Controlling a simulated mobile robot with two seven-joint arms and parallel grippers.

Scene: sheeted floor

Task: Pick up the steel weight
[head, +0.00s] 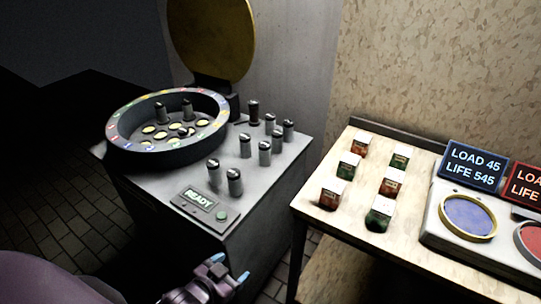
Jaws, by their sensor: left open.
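Several grey metal cylinders, which look like steel weights, stand upright on top of the grey cabinet (262,190). One pair is near the front, with a left cylinder (214,172) and a right cylinder (235,182). Others stand farther back, such as one cylinder (265,153) and a darker, taller one (253,112). A few more stand inside the round ring (120,140). I cannot tell which one is meant. My left gripper (230,273) is open and empty at the bottom, in front of the cabinet and apart from the cylinders. My right gripper is out of view.
A raised yellow lid (212,40) stands behind the ring. A READY panel (198,198) is on the cabinet's front.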

